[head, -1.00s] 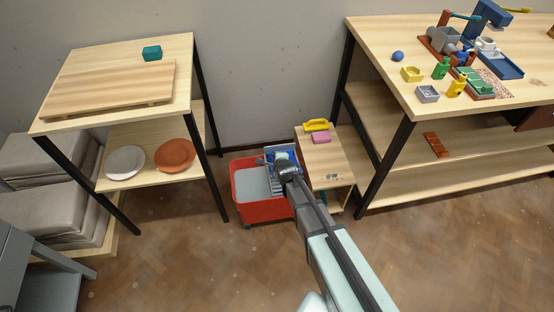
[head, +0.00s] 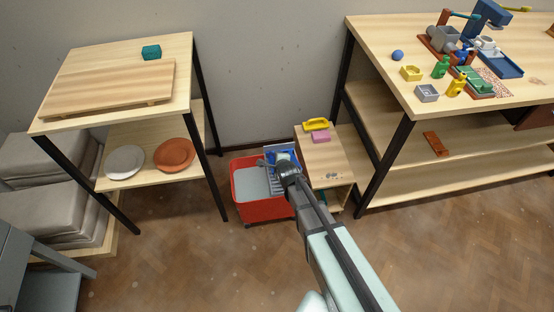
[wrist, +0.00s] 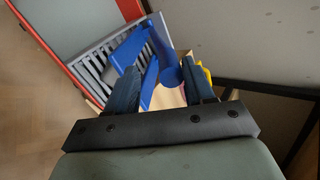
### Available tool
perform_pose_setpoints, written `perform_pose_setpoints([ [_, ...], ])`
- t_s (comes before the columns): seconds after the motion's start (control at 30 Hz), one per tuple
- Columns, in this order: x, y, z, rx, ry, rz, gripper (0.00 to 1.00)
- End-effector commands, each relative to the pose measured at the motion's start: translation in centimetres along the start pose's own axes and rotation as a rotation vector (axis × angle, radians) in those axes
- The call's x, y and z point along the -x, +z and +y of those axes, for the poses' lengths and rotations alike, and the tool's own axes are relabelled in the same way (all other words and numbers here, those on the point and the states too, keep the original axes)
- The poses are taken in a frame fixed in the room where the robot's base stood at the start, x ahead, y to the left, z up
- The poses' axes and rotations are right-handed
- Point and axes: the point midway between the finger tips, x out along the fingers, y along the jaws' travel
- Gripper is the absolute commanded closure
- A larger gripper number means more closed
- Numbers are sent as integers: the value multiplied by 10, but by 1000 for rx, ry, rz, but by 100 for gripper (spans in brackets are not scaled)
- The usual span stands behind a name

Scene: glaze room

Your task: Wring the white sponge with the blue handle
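A red bucket (head: 262,209) with pale grey contents stands on the floor in the head view. A grey slatted wringer (wrist: 92,64) with blue parts (wrist: 130,50) sits at its right side. A blue rod-like piece (wrist: 168,66) ends between my fingers in the wrist view; I cannot tell whether it is the sponge's handle or a wringer lever. My gripper (wrist: 164,88) has its fingers apart, with bare wood showing between them. In the head view my gripper (head: 284,166) is over the bucket's right edge. A small pale patch there may be the white sponge, mostly hidden.
A low wooden stand (head: 325,160) right of the bucket holds a yellow item (head: 316,124) and a pink block (head: 321,137). A shelf table (head: 180,60) stands left and a large workbench (head: 390,75) right. Open floor lies in front of the bucket.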

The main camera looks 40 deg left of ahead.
Motion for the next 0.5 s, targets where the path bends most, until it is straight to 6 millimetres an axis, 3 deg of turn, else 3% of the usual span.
perform_pose_setpoints([
  [0.03, 14, 0, 1, 0, 0, 0, 48],
  [0.3, 68, -1, 2, 0, 0, 0, 48],
  [0.5, 97, 0, 1, 0, 0, 0, 48],
])
